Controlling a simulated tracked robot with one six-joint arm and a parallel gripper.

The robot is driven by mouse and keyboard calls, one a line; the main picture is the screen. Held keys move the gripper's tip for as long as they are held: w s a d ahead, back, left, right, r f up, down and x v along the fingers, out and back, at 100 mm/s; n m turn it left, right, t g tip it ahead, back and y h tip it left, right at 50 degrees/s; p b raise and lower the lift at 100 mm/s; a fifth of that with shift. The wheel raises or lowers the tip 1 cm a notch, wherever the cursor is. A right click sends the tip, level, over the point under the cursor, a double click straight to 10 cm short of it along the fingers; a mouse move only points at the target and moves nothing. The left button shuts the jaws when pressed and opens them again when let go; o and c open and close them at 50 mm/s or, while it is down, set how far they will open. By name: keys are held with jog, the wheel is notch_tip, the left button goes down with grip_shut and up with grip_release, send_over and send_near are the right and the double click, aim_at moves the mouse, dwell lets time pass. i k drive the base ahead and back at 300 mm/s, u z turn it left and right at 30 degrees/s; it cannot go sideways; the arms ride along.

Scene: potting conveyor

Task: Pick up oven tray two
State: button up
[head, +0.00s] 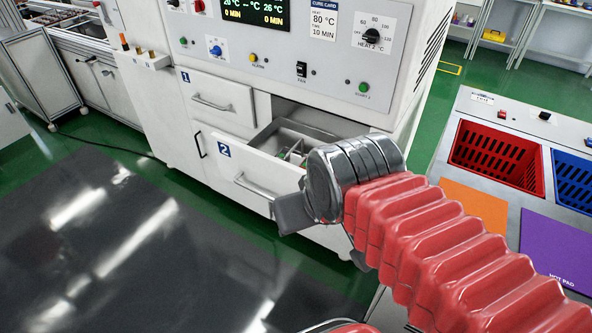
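The drawer marked 2 (265,172) of the white oven is pulled open, and drawer 1 (215,97) above it is shut. Inside drawer 2 sits a grey metal tray (268,130) with small items in it, some green. Its right part is hidden behind my wrist. My gripper (290,213) is in front of the open drawer, by the right end of its handle (252,186). I see it mostly from behind, so its fingers' opening and any contact with the handle cannot be told.
The oven panel (290,40) with knobs and displays is above the drawers. At right, a bench holds a red crate (497,153), a blue crate (574,180), an orange pad (474,205) and a purple hot pad (556,250).

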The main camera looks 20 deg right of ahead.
aim_at(297, 157)
jog(key=u, duration=0.55)
jog(key=k, duration=1.2)
jog(key=z, duration=0.1)
jog(key=i, duration=0.85)
jog(key=z, duration=0.4)
jog(key=i, duration=1)
jog(key=u, duration=0.35)
